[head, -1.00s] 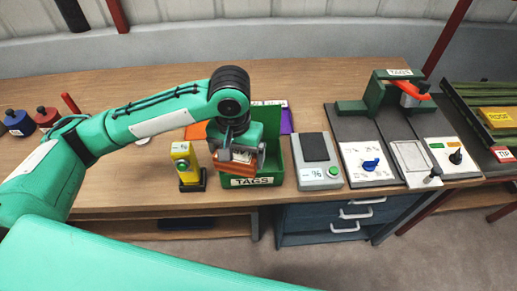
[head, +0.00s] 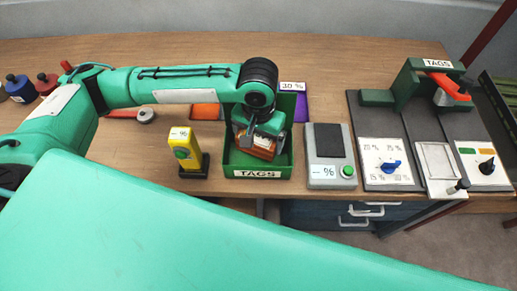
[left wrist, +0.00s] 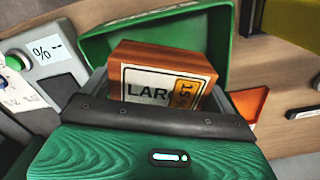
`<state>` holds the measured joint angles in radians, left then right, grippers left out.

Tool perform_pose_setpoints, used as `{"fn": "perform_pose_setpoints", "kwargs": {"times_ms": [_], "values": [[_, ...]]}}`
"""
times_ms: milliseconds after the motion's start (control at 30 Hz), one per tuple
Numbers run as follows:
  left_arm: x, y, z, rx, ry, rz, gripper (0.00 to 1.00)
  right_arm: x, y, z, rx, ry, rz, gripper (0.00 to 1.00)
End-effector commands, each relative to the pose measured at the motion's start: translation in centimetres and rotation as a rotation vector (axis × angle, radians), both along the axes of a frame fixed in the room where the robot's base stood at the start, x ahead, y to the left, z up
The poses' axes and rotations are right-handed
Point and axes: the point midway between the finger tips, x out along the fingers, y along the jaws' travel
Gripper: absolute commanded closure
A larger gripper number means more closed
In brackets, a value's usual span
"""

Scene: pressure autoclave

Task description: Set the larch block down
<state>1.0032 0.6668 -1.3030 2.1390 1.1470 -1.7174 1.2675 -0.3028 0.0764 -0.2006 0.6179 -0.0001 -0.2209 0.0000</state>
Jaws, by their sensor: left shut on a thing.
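The larch block (left wrist: 155,70) is reddish-brown. In the left wrist view its white label reads "LAR", and a yellow "15" tag covers part of it. My left gripper (left wrist: 160,122) is shut on the block, hiding its lower part. In the head view the gripper (head: 262,136) points down, with the block (head: 252,153) within the outline of the green TAGS bin (head: 257,173). I cannot tell whether the block touches the bin's floor. My right gripper is not in view.
A yellow meter (head: 185,155) stands left of the bin, close to it. A grey device with a green button (head: 328,170) stands right. Orange (head: 205,111) and purple (head: 301,108) areas lie behind. A green TAGS press (head: 410,85) stands farther right.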

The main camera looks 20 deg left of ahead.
Motion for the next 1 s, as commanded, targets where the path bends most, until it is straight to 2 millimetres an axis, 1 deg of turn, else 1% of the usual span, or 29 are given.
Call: {"fn": "perform_pose_setpoints", "kwargs": {"times_ms": [33,100,267,333,533,600,900,933,967,1000], "values": [[-0.1,0.0,-0.9,0.001,0.002,0.0,0.37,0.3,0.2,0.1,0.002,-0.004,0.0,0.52],[0.0,0.0,-1.7,0.0,0.001,-0.001,0.37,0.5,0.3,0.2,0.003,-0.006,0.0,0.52],[0.0,0.0,-2.7,0.0,-0.001,-0.001,0.37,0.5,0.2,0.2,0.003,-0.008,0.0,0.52],[0.0,0.0,-3.4,-0.001,0.001,-0.001,0.37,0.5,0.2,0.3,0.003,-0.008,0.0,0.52],[0.0,0.0,-6.3,0.0,0.0,0.0,0.37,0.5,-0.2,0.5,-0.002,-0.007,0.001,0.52],[0.0,0.0,-6.7,0.0,-0.001,0.0,0.37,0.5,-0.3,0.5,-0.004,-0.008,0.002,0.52],[0.0,0.0,-6.8,-0.001,0.0,-0.001,0.37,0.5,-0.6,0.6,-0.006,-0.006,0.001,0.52],[0.0,0.0,-6.9,0.0,0.0,-0.001,0.07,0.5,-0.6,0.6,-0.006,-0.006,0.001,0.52],[0.0,0.0,-6.9,0.0,0.0,-0.001,0.02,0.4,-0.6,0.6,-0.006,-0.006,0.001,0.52],[0.0,0.0,-6.9,0.0,-0.001,-0.001,0.0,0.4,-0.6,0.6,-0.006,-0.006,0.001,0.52]]}}
